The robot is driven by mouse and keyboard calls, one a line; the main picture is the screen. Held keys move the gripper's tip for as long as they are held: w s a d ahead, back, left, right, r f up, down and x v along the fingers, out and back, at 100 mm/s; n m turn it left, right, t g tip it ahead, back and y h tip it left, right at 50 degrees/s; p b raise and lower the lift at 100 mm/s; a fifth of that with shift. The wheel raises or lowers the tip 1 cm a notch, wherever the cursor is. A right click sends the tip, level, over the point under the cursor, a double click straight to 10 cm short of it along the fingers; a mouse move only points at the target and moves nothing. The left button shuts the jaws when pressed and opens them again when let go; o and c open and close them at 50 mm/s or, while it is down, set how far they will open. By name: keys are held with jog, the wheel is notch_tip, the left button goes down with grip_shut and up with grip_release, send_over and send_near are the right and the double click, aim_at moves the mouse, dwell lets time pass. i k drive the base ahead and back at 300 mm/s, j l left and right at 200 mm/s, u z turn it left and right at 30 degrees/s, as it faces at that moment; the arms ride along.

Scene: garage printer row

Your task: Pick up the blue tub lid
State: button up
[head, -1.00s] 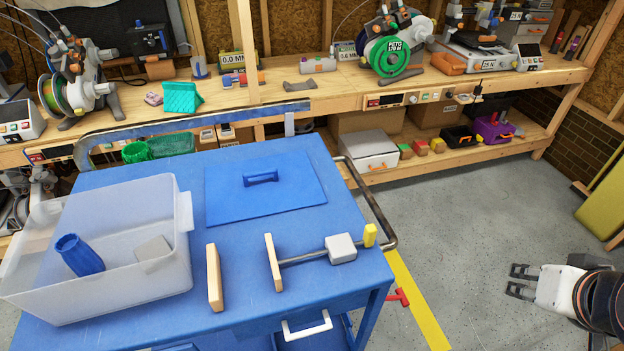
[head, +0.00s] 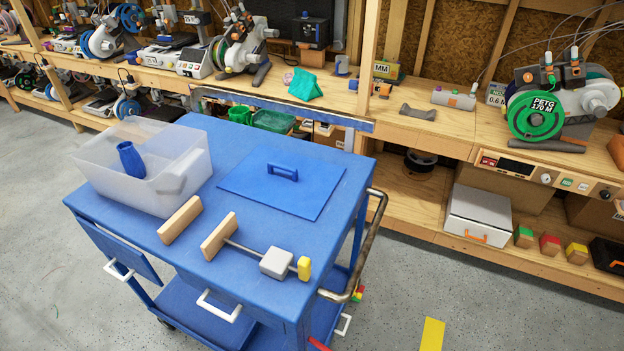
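The blue tub lid (head: 254,191) lies flat on the top of the blue cart (head: 205,232), toward its back right. A raised blue handle (head: 283,172) stands on the lid's middle. The clear tub (head: 112,188) stands to the left of the lid, with a blue cup-shaped piece (head: 131,160) and a greyish block inside. My gripper is not in view now.
A wooden block (head: 180,220) and a clamp-like tool (head: 260,256) with a wooden plate, grey block and yellow tip lie in front of the lid. A rail (head: 370,245) edges the cart's right side. The workbench (head: 410,128) with printers runs behind. Floor is open at front left.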

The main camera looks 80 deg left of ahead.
aim_at(300, 186)
jog(key=i+u, duration=0.7)
jog(key=i+l+u, duration=0.15)
jog(key=i+u, duration=0.2)
jog(key=i+j+u, duration=0.2)
jog(key=u, duration=0.25)
jog(key=i+u, duration=0.25)
jog(key=u, duration=0.2)
jog(key=i+u, duration=0.3)
jog(key=u, duration=0.15)
jog(key=i+u, duration=0.25)
jog(key=u, duration=0.25)
jog(key=i+l+u, duration=0.2)
jog(key=u, duration=0.25)
jog(key=i+u, duration=0.7)
jog(key=k, duration=0.1)
